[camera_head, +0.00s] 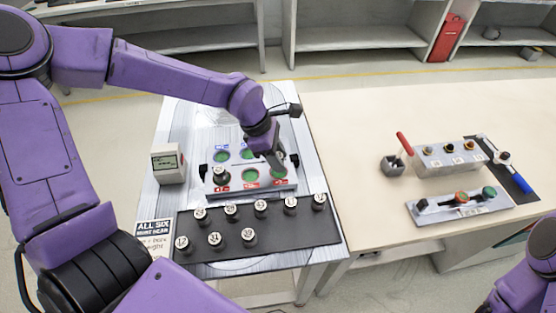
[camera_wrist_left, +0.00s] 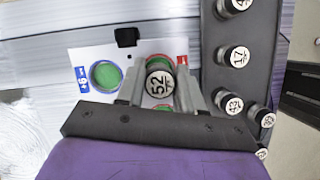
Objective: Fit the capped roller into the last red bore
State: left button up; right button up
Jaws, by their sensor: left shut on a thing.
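My left gripper (camera_head: 278,160) is shut on a dark roller with a white cap marked 52 (camera_wrist_left: 158,84). It is over the right side of the bore plate (camera_head: 207,190). In the left wrist view the roller is in front of a green-centred bore with a red label (camera_wrist_left: 182,60), which it partly covers; I cannot tell whether it has entered. The front middle bore (camera_head: 250,175) looks empty with its green floor showing. Another capped roller (camera_head: 221,174) stands in the front left bore. My right gripper is out of view.
Several capped rollers stand on the dark mat (camera_head: 270,228) in front of the plate. A small grey display box (camera_head: 168,164) and a printed sign (camera_head: 155,235) stand left. A block with a red handle (camera_head: 404,143) and a switch panel (camera_head: 460,206) are on the right table.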

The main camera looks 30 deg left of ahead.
pick_arm(q)
jog(key=shift+s+f, duration=0.1)
jog(key=shift+f, duration=1.1)
jog(key=shift+d, duration=0.1)
